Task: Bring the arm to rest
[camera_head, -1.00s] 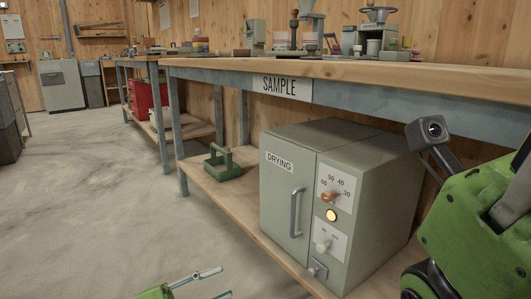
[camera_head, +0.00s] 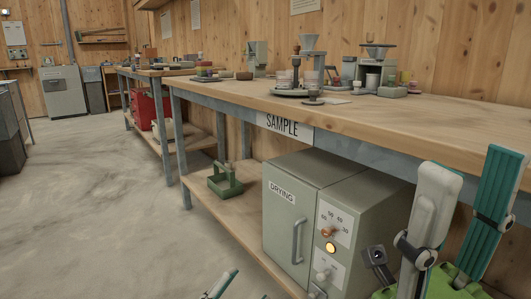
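My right gripper (camera_head: 473,168) stands at the lower right with its fingers pointing up. One finger shows a pale grey side and the other a teal pad. They are well apart, with nothing between them. It is in front of the bench edge and to the right of the drying cabinet (camera_head: 290,205). Its green body and small camera are at the bottom edge. My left gripper (camera_head: 244,290) barely shows at the bottom edge. One teal finger and the tip of another are visible, apart, over the floor; the rest is out of frame.
The wooden bench (camera_head: 420,118) marked SAMPLE runs along the right, with several devices on top. A green carrier (camera_head: 225,182) stands on the lower shelf beside the cabinet. A red box (camera_head: 150,108) is farther back. The concrete floor (camera_head: 80,200) at left is clear.

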